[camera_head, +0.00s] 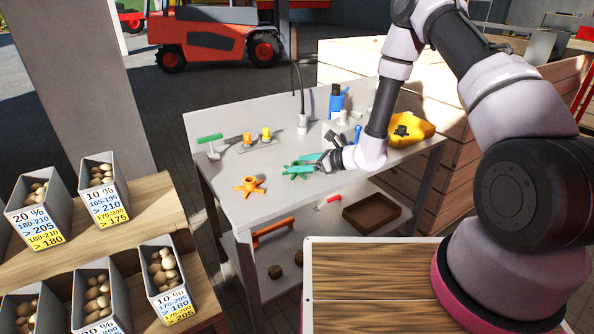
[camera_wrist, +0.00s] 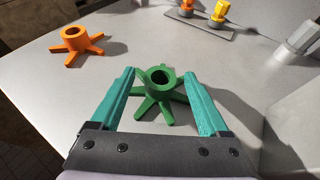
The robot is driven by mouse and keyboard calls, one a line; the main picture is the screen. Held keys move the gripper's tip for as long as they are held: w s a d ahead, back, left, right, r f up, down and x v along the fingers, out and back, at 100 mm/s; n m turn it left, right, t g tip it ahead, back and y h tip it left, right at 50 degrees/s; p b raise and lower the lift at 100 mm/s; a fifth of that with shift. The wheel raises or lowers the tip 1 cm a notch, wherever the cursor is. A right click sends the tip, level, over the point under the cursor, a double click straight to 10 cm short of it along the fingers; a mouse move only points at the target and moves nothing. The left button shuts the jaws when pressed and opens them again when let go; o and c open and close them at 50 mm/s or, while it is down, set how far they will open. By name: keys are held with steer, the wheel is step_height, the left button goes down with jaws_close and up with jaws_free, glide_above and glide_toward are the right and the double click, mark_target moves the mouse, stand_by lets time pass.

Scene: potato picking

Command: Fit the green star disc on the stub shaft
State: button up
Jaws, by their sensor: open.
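The green star disc (camera_wrist: 160,97) lies on the grey workbench, its hub with a hole facing up and its arms spread out around it. In the wrist view it sits between the two teal fingers of my gripper (camera_wrist: 163,100), which is open around it. Whether the fingers touch it I cannot tell. In the head view my gripper (camera_head: 308,166) is low over the middle of the bench, and the disc (camera_head: 297,170) shows only in part beside the fingers.
An orange star disc (camera_head: 249,185) lies to the left on the bench (camera_head: 215,188).

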steer(key=shift+x, duration=0.8)
jaws_close()
